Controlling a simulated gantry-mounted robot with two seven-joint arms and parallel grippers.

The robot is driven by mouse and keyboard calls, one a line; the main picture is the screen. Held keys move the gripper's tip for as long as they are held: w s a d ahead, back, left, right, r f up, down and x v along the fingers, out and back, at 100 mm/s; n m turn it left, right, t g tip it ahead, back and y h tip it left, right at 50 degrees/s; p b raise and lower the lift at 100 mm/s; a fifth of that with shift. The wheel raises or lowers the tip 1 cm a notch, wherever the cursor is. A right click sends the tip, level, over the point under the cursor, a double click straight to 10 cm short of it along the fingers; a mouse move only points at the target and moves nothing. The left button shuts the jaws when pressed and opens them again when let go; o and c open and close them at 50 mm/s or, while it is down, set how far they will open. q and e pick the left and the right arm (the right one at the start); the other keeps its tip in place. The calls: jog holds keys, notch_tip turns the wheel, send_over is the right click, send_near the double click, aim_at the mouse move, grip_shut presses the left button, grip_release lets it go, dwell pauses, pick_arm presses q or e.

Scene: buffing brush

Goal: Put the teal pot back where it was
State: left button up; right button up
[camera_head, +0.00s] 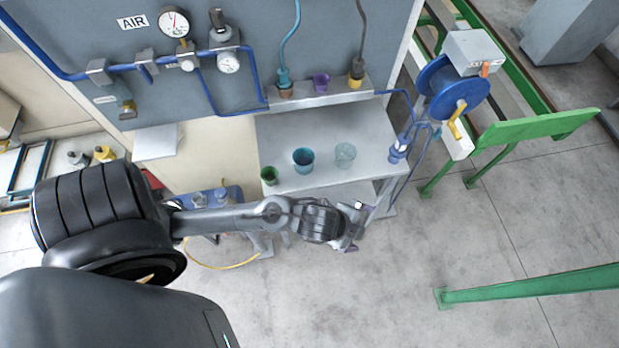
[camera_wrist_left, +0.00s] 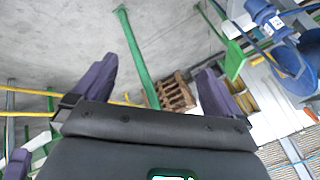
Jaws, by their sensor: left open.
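The teal pot (camera_head: 303,160) stands upright on the grey shelf (camera_head: 290,128), in the middle of a row. A dark green pot (camera_head: 269,175) is to its left and a pale, see-through pot (camera_head: 345,155) to its right. My left gripper (camera_head: 357,228) is open and empty, out past the shelf's front edge and apart from the pots. In the left wrist view its two purple fingers (camera_wrist_left: 155,75) are spread wide with nothing between them. No pot shows in that view.
A ledge (camera_head: 325,97) behind the shelf holds a purple cup (camera_head: 321,82) between two hose fittings. A blue hose reel (camera_head: 455,90) and hanging blue fitting (camera_head: 398,148) stand right of the shelf. A green rail frame (camera_head: 535,130) is further right. The floor in front is open.

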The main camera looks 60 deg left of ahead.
pick_arm(q)
jog(key=s+a+n+g+y, duration=0.1)
jog(key=s+a+n+g, duration=0.2)
jog(key=s+a+n, duration=0.3)
jog(key=s+n, duration=0.4)
jog(key=shift+s+f, duration=0.15)
jog(key=shift+s, duration=0.05)
jog(key=shift+a, duration=0.1)
notch_tip(320, 180, up, 14)
jog(key=p, duration=1.3)
jog(key=shift+f+p, duration=0.2)
jog(key=shift+p, duration=0.15)
